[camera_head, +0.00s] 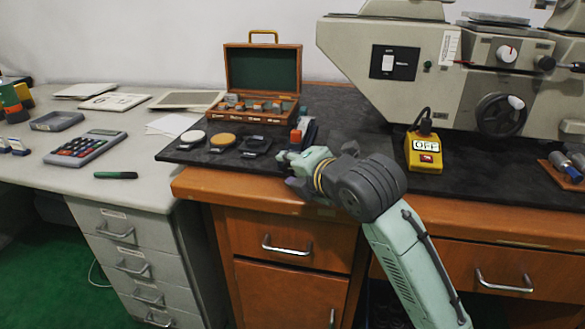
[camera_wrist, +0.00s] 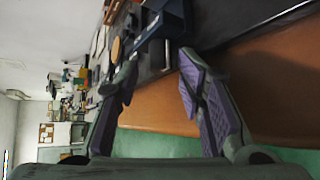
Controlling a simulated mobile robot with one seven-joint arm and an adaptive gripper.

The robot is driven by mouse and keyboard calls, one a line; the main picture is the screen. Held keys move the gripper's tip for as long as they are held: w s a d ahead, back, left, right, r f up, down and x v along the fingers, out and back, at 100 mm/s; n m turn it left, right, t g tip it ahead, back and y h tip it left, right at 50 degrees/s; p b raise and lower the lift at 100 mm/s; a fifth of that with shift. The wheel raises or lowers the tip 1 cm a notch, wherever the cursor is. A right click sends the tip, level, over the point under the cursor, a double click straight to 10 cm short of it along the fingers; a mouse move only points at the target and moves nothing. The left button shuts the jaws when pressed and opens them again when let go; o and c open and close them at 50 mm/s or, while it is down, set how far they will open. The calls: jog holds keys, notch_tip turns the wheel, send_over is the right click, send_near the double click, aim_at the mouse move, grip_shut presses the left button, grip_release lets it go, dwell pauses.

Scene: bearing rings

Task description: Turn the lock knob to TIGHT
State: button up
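My gripper (camera_head: 289,170) is at the front edge of the black-topped bench, left of its middle. In the wrist view its two purple-padded fingers (camera_wrist: 158,68) stand apart with nothing between them. A dark blue item with an orange top (camera_head: 297,136) stands just behind the gripper; a dark blue block (camera_wrist: 167,20) shows beyond the fingertips in the wrist view. No knob with a readable TIGHT mark shows. The grey machine at the right carries a white-faced dial with a red mark (camera_head: 506,53) and a dark knob (camera_head: 544,63); I cannot tell which is the lock knob.
A yellow switch box reading OFF (camera_head: 424,153) stands before the machine's handwheel (camera_head: 501,115).

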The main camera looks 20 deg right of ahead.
jog(key=shift+f, duration=0.1)
jog(key=v, duration=0.8)
dwell(0.6)
